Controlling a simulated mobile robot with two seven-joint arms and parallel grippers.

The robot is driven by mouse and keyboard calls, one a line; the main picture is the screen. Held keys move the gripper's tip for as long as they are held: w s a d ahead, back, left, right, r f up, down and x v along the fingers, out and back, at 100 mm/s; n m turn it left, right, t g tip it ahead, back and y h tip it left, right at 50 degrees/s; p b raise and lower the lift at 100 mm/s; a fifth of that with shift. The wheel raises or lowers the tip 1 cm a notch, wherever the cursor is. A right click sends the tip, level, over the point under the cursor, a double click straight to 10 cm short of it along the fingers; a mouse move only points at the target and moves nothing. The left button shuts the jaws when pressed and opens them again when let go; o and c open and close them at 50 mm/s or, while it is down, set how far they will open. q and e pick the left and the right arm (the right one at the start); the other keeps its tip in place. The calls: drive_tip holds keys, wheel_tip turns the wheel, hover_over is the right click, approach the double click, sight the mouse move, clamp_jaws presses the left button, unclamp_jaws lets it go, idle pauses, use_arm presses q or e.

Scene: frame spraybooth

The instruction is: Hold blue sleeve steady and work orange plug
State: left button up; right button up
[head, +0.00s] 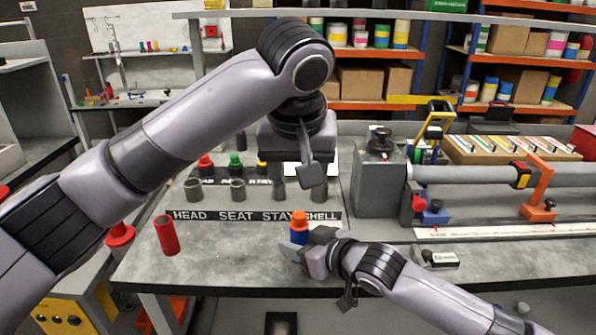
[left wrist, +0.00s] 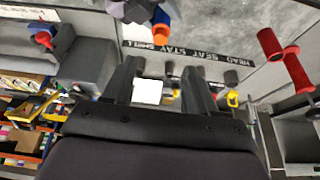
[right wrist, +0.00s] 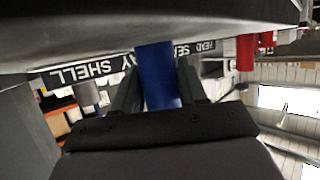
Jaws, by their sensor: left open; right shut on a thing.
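The blue sleeve (head: 298,237) is held upright just above or at the grey bench (head: 230,265); I cannot tell if it touches. The orange plug (head: 299,219) sits at its top end. My right gripper (head: 303,246) is shut on the sleeve. The right wrist view shows the blue sleeve (right wrist: 157,75) between the fingers. My left gripper (head: 309,178) is open, behind and above the plug, apart from it. In the left wrist view the fingers are spread, and the orange plug (left wrist: 161,33) and blue sleeve (left wrist: 161,13) lie beyond them.
A HEAD SEAT STAY SHELL strip (head: 250,216) crosses the bench, with several grey cups (head: 238,190) behind. A red tube (head: 166,235) stands at left. A grey machine block (head: 378,185) stands right. A small box (head: 440,259) lies at front right.

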sight(299, 213)
use_arm(q)
drive_tip(key=x, duration=1.1)
drive_tip(key=shift+w+f, duration=0.15)
drive_tip(key=shift+f, duration=0.25)
clamp_jaws()
drive_tip(key=shift+r, duration=0.75)
use_arm(e)
drive_tip(key=shift+f, duration=0.1)
use_arm(q)
drive_tip(key=shift+r, duration=2.05)
use_arm(e)
drive_tip(key=o, duration=1.2)
